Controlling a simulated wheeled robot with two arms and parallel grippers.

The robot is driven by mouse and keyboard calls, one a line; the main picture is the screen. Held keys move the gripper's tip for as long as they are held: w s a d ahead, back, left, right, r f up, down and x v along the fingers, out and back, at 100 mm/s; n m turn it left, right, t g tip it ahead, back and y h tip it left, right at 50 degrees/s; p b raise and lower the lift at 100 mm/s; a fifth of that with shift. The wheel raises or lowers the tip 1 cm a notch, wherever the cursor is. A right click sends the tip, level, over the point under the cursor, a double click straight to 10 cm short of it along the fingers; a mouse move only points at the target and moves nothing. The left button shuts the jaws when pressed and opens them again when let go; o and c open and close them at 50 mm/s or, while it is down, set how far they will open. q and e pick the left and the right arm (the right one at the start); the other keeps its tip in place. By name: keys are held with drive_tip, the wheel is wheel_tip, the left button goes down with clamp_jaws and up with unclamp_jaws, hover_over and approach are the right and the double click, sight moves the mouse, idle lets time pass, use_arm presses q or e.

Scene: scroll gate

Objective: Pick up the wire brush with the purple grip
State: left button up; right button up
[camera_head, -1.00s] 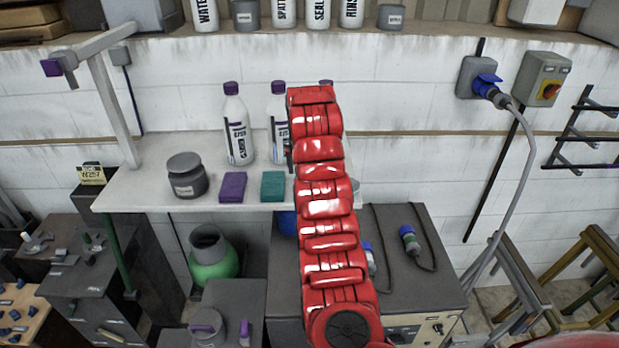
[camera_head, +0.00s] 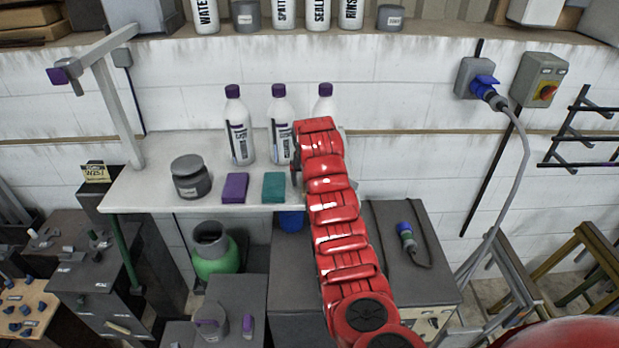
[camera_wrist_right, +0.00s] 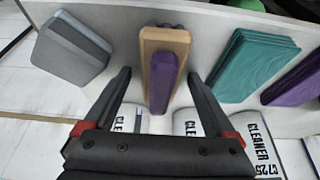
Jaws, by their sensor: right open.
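The wire brush (camera_wrist_right: 163,62), a tan wooden block with a purple grip on it, lies on the white shelf in the right wrist view. My right gripper (camera_wrist_right: 159,78) is open, with one dark finger to either side of the brush and gaps between them. I cannot tell the height of the fingertips over the shelf. In the head view my red right arm hides the brush and most of the gripper. My left gripper is not in view.
A teal pad (camera_wrist_right: 257,66) and a purple pad (camera_wrist_right: 296,80) lie right of the brush in the wrist view, a grey block (camera_wrist_right: 72,50) left. White bottles with purple caps (camera_head: 239,128) stand along the wall. A dark jar (camera_head: 190,177) stands left on the shelf (camera_head: 140,190).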

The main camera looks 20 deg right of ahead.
clamp_jaws()
idle(0.3)
drive_tip(key=shift+r, duration=0.2)
